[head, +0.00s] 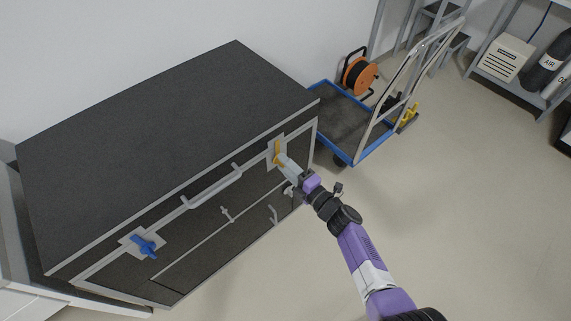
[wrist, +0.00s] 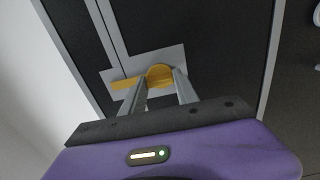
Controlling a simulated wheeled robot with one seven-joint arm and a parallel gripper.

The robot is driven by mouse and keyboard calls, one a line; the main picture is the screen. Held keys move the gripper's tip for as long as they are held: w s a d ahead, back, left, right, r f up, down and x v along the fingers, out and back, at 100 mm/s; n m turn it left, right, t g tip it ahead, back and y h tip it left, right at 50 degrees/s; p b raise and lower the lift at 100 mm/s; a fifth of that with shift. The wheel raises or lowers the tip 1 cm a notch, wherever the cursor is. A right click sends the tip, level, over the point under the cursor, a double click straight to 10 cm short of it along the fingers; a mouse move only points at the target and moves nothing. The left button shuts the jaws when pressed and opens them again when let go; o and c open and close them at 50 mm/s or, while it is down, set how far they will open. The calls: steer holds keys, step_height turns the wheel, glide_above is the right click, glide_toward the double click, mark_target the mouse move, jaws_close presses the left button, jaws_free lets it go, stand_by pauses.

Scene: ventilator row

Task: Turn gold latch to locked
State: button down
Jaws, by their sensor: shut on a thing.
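The gold latch (head: 277,152) is on a grey plate (head: 270,163) at the right end of the dark cabinet's (head: 220,210) front. In the wrist view the gold latch (wrist: 158,76) shows a round hub with a lever pointing left. My gripper (head: 283,160) reaches the latch from the right, and its fingers (wrist: 160,80) close on the round hub in the wrist view. The fingers hide part of the hub.
A blue latch (head: 145,246) sits on a plate at the left end. A grey handle bar (head: 212,187) lies between the latches. A blue-edged trolley (head: 345,120) with an orange cable reel (head: 360,75) stands behind right. The floor at right is clear.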

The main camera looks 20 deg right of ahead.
steer(key=c, duration=0.9)
jaws_free()
steer(key=shift+p+v, duration=0.7)
steer(key=shift+v, duration=3.25)
